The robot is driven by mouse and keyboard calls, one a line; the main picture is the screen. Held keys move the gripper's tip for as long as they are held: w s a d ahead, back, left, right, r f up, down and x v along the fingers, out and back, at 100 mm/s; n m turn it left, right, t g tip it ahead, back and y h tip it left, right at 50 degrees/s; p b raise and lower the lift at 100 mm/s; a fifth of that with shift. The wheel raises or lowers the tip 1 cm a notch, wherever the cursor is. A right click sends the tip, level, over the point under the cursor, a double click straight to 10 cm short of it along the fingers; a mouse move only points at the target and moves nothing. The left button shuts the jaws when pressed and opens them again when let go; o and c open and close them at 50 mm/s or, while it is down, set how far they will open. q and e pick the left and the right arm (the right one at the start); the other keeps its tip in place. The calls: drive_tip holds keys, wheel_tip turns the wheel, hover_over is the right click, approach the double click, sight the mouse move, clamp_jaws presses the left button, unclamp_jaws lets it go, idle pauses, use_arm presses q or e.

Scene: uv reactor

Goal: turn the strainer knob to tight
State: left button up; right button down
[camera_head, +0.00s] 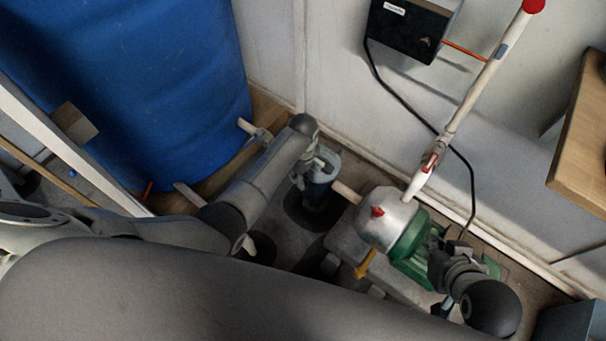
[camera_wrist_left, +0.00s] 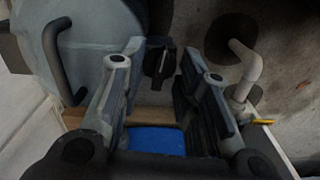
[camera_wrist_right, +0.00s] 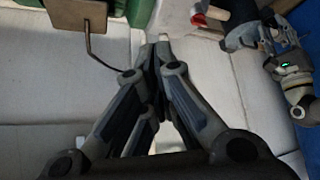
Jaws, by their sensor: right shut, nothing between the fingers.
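My left gripper (camera_wrist_left: 155,85) is open in the left wrist view. A small black knob-like part (camera_wrist_left: 160,62) shows beyond and between its fingers, apart from them; I cannot tell whether it is the strainer knob. My right gripper (camera_wrist_right: 155,55) is shut and empty, with the pale wall behind it. In the head view the right gripper (camera_head: 438,262) is beside the green pump end.
The blue barrel (camera_head: 150,80) stands at left. A silver and green pump (camera_head: 390,220) sits right of the housing, with a white pipe (camera_head: 475,90) rising from it. A black box (camera_head: 405,30) hangs on the wall with a cable. A wooden board (camera_head: 580,150) is at right.

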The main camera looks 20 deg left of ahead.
use_arm(q)
drive_tip(key=shift+c, duration=0.3)
clamp_jaws()
